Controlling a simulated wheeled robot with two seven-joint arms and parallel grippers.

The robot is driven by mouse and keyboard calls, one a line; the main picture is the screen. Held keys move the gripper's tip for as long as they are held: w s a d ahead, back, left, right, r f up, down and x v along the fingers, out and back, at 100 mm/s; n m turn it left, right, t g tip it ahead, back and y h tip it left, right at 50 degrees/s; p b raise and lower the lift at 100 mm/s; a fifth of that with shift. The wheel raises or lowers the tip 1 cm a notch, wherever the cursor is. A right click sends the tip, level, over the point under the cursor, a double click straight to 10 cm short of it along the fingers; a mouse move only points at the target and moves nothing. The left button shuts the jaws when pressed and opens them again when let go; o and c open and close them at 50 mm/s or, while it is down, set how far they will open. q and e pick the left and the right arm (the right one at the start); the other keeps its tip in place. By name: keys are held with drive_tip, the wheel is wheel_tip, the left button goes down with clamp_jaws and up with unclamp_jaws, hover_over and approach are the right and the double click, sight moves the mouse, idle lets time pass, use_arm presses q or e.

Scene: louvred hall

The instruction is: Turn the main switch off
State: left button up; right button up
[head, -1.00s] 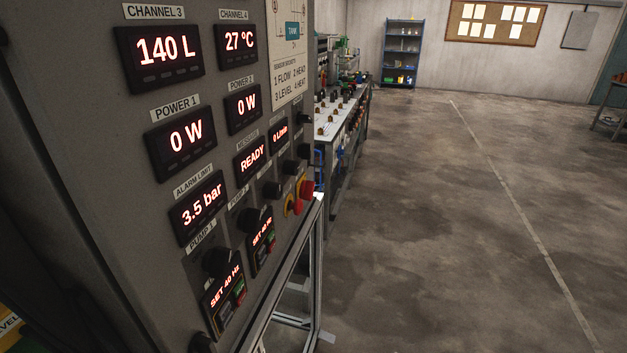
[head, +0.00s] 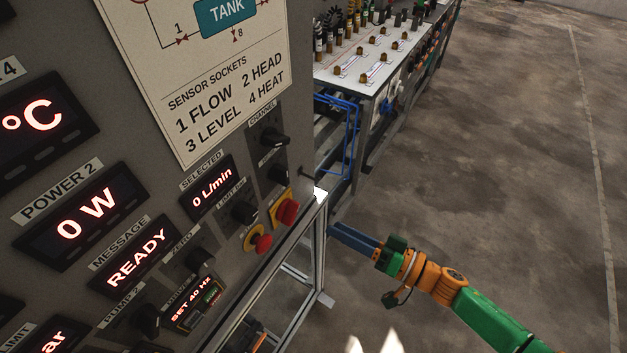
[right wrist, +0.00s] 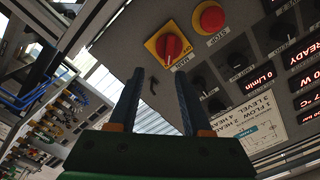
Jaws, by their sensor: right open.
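The main switch (head: 285,211) is a red rotary knob on a yellow plate, near the right edge of the grey control panel (head: 215,130). In the right wrist view the main switch (right wrist: 173,47) lies beyond the fingertips, with its red handle slanting across the plate. My right gripper (head: 334,231) is open and empty, to the right of the panel edge in the head view, its blue fingers directed at the panel. In the right wrist view the two fingers (right wrist: 159,79) stand apart and the switch is clear of them. My left gripper is out of view.
A red stop button (head: 262,243) sits beside the switch. Black knobs (head: 273,137) and lit displays crowd the panel. A metal frame (head: 318,245) stands below the panel's right edge. A workbench (head: 365,65) stands behind; open floor lies right.

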sight(295, 216)
drive_tip(key=shift+s+a+r+b+x, duration=0.1)
drive_tip(key=shift+s+a+b+x, duration=0.2)
drive_tip(key=shift+x, duration=1.4)
drive_tip(key=shift+s+a+r+b+x, duration=0.1)
drive_tip(key=shift+s+b+x, duration=0.25)
drive_tip(key=shift+x, duration=1.35)
drive_tip(key=shift+s+a+r+b+x, duration=0.15)
drive_tip(key=shift+b+x, duration=0.3)
drive_tip(key=shift+x, duration=1.25)
drive_tip(key=shift+f, duration=0.1)
drive_tip(key=shift+c, duration=0.6)
clamp_jaws()
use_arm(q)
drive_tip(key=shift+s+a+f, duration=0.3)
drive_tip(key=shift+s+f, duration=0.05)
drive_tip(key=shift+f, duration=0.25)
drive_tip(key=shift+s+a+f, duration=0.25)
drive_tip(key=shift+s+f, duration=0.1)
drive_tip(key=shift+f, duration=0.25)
use_arm(e)
drive_tip(key=shift+f, duration=0.1)
